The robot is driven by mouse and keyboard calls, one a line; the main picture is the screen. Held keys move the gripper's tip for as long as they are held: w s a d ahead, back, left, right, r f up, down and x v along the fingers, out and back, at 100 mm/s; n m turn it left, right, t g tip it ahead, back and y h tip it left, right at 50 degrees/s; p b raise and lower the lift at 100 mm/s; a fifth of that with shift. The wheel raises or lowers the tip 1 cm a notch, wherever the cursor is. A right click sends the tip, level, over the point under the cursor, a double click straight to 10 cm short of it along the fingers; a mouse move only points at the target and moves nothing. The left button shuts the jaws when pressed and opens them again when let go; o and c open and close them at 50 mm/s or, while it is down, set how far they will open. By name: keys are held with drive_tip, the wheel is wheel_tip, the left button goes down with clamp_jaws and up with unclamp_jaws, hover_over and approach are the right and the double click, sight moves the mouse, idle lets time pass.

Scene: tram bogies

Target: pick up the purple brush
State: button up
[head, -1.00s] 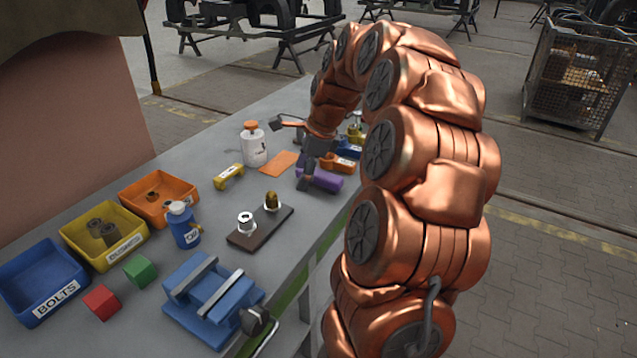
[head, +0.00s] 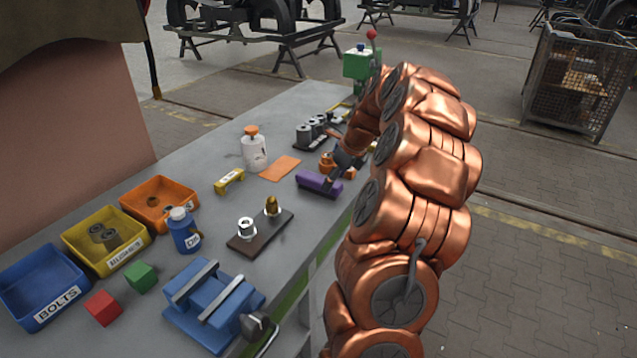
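The purple brush (head: 314,182) lies on the grey workbench near its right edge, in the head view. It looks like a purple block, and its right end is partly hidden by my gripper. My gripper (head: 331,179) is dark grey and comes down from the upper right at the brush's right end. Its fingertips overlap the brush in the picture. I cannot tell whether they touch it, or whether the fingers are open or shut.
Orange parts (head: 327,163) sit close behind my gripper. A dark plate (head: 260,232) with two fittings stands in front. Bare bench lies between.

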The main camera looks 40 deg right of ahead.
drive_tip(key=shift+x, duration=1.35)
drive_tip(key=c, duration=1.3)
